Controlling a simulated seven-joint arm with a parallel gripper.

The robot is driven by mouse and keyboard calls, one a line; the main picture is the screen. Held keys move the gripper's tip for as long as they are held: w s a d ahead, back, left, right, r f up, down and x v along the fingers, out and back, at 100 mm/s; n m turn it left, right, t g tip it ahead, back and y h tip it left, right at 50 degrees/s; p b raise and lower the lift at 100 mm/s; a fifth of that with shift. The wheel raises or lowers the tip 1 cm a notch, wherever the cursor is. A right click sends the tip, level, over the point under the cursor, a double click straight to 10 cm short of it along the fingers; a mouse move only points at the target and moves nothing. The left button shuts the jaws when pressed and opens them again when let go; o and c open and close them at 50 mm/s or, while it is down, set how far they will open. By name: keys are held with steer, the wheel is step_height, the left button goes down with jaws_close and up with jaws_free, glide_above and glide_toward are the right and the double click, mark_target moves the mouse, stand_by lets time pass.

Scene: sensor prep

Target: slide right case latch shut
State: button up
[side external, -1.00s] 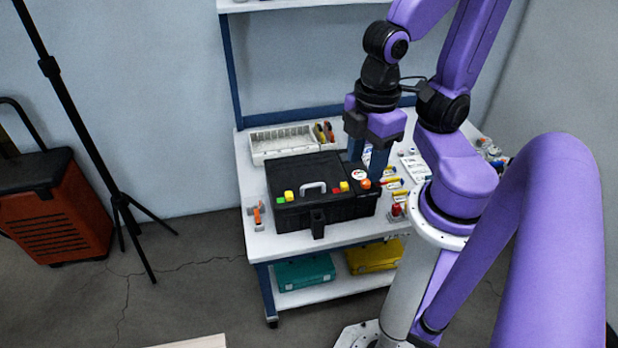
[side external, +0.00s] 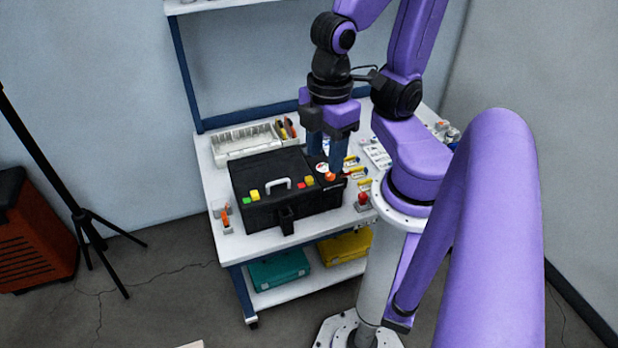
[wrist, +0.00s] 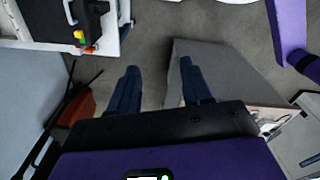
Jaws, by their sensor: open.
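A black case (side external: 262,173) with a pale handle (side external: 277,183) stands on the white workbench. Small green and yellow pieces sit at its left front edge. Red and yellow pieces (side external: 305,184) sit at its right front edge, where the right latch appears to be; its exact position is too small to tell. My gripper (side external: 326,160) is open and empty, pointing down at the case's right rear side in the side view. In the wrist view, both fingers are apart with floor between them, and part of the case (wrist: 48,15) shows at upper left.
A pale compartment tray (side external: 240,142) lies behind the case. An orange-red knob (side external: 330,177) and several small coloured items are right of it. A red-topped piece (side external: 362,198) stands near the bench's front right. Teal (side external: 278,268) and yellow (side external: 345,247) boxes lie on the lower shelf.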

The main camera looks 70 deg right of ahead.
stand_by(0.3)
steer(key=w+d+f+m, duration=0.35)
steer(key=w+m, duration=0.25)
steer(key=w, duration=0.3)
steer(key=m, duration=1.6)
glide_above(309, 178)
step_height(309, 178, down, 12)
steer(key=shift+f, duration=8.8)
